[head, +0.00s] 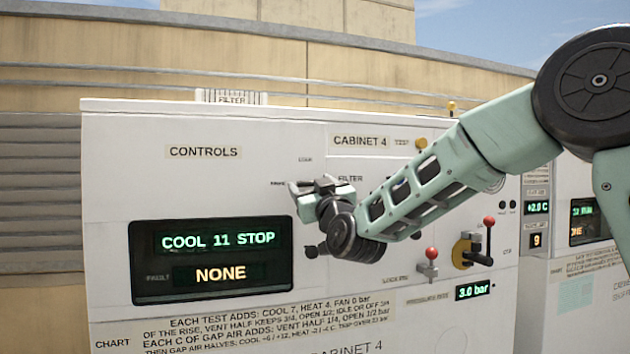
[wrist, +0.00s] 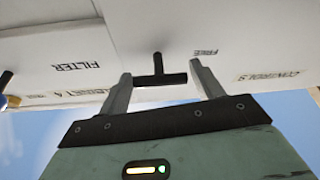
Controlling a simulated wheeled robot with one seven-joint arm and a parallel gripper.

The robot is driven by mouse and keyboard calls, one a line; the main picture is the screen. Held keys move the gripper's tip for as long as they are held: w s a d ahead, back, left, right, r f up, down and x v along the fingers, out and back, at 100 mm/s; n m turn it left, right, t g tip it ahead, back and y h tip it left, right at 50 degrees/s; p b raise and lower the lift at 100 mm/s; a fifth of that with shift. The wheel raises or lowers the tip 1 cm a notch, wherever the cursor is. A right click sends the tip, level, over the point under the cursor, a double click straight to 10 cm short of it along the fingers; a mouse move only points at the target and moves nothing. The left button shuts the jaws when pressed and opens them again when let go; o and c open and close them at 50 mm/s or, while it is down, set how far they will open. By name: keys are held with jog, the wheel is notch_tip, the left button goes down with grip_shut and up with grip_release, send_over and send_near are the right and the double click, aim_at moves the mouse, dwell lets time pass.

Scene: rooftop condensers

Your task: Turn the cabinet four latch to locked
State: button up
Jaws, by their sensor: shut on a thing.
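The cabinet four latch is a black T-shaped handle (wrist: 160,76) on the white front of cabinet four (head: 110,190). In the wrist view, its crossbar lies level between my two fingers, with a stem running to the panel. My gripper (wrist: 162,82) is shut on the crossbar's ends; the gripper (head: 316,187) also shows in the head view. A small label, seemingly FREE (wrist: 205,52), is beside the handle on the right in the wrist view. In the head view, small print that looks like LOCK (head: 305,159) is above the gripper, which hides most of the handle.
A display (head: 215,260) reads COOL 11 STOP and NONE. A black knob (head: 312,251) is below my gripper. A red-topped lever (head: 430,262) and a yellow-based lever (head: 470,250) stand to the right, under my arm. Another cabinet (head: 590,270) is at the far right.

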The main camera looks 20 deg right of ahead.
jog(key=shift+f+n+b, duration=0.1)
jog(key=shift+n+b, duration=0.3)
jog(key=shift+b, duration=0.15)
jog(key=n+g+y+b, duration=0.1)
jog(key=n, duration=0.4)
jog(key=r+n+g+y+b, duration=0.1)
jog(key=n+g+y+b, duration=0.1)
jog(key=n, duration=0.3)
jog(key=n+g+y+b, duration=0.2)
jog(key=n, duration=0.4)
jog(key=shift+d+r, duration=0.15)
jog(key=shift+d, duration=0.15)
jog(key=n+g+p, duration=0.1)
jog(key=n+p, duration=0.1)
jog(key=n, duration=0.1)
jog(key=shift+r+n+p, duration=0.1)
jog(key=shift+n+p, duration=0.25)
jog(key=shift+n, duration=0.05)
jog(key=shift+h, duration=0.3)
jog(key=o, duration=1)
jog(key=shift+d, duration=0.1)
jog(key=shift+f, duration=0.2)
